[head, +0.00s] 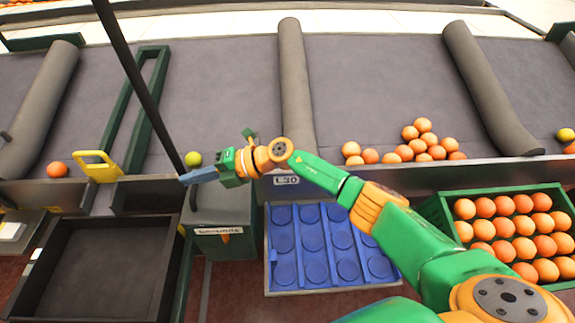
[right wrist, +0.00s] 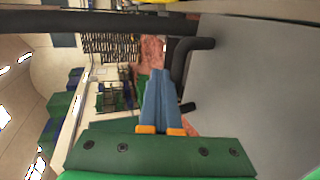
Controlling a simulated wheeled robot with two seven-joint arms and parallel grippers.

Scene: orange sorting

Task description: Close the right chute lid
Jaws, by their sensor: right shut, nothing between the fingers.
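In the right wrist view, the shut fingers (right wrist: 160,75) point up beside a dark bent handle (right wrist: 190,62) on a grey panel (right wrist: 255,95). I cannot tell contact or how far the lid stands open. My left gripper is out of view.
A blue tray (head: 271,287) with round recesses and a green crate (head: 437,211) full of oranges stand to the right. A black open bin (head: 35,285) is at left.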

